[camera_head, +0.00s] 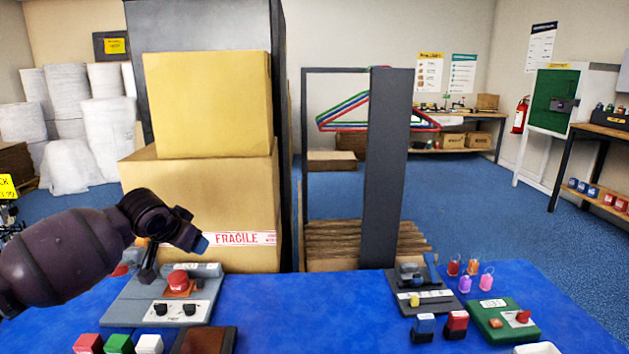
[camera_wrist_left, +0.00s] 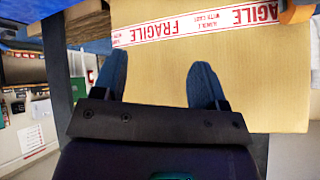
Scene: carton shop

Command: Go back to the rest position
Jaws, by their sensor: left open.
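My left arm reaches in from the left in the head view, with the left gripper (camera_head: 176,254) above the back left of the blue table (camera_head: 350,310). In the left wrist view the two blue fingertips of the left gripper (camera_wrist_left: 158,85) stand apart with nothing between them. They point toward a large carton (camera_wrist_left: 240,80) with red-and-white FRAGILE tape. The same large carton (camera_head: 200,200) stands behind the table in the head view. I cannot tell how close the fingers are to it. My right gripper is in neither view.
A grey control box with a red button (camera_head: 178,281) lies below the left gripper. Coloured blocks (camera_head: 118,344), a grey device (camera_head: 421,290), stamps (camera_head: 456,323) and a green box (camera_head: 503,321) stand on the table. A smaller carton (camera_head: 208,105) tops the large one. The table's middle is clear.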

